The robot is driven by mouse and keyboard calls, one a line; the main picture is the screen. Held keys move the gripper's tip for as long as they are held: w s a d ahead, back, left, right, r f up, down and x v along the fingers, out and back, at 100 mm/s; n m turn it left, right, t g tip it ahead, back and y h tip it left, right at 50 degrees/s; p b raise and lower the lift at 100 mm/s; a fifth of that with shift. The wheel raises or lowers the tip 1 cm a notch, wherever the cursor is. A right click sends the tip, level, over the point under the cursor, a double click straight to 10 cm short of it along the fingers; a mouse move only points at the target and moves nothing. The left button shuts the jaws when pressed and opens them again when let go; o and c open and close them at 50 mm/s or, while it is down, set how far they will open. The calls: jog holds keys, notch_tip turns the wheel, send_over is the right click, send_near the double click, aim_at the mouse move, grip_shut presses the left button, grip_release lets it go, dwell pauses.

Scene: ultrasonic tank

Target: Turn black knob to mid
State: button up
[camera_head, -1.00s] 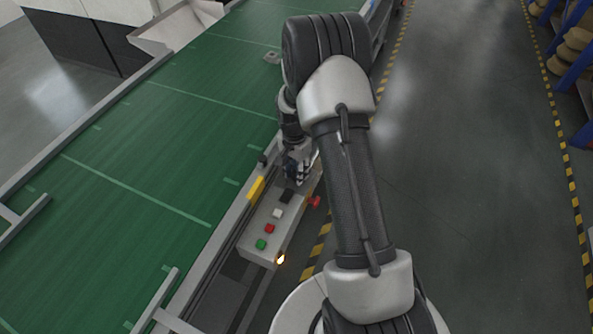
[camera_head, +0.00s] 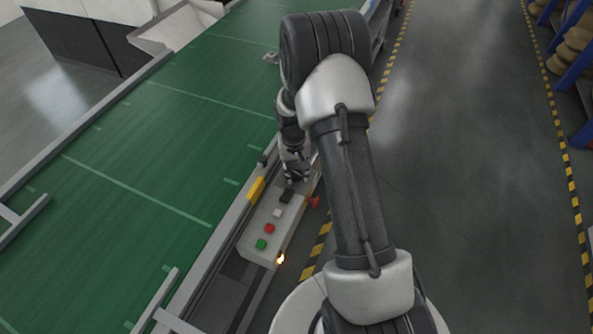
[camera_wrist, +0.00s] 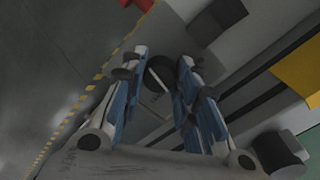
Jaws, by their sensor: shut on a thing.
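The black knob (camera_wrist: 160,70) shows in the wrist view as a dark round shape with a pale line, between the tips of my gripper (camera_wrist: 162,65). My gripper is shut on it, with one blue-and-grey finger on each side. In the head view my gripper (camera_head: 296,174) is over the far end of the grey control box (camera_head: 258,252). The knob is hidden there behind the gripper. The knob's exact angle is hard to read in the dim wrist view.
The box carries a green button (camera_head: 261,244), a red button (camera_head: 269,228), a white button (camera_head: 277,213) and a black block (camera_head: 287,196). A red knob (camera_head: 313,202) juts from its right side. A yellow block (camera_head: 255,188) stands beside the green conveyor (camera_head: 150,150).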

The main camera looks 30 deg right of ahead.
aim_at(295, 174)
jog(key=shift+n, duration=1)
jog(key=o, duration=1.1)
jog(key=shift+c, duration=0.2)
jog(key=shift+r, duration=0.1)
notch_tip(295, 174, up, 12)
jog(key=shift+a, duration=0.3)
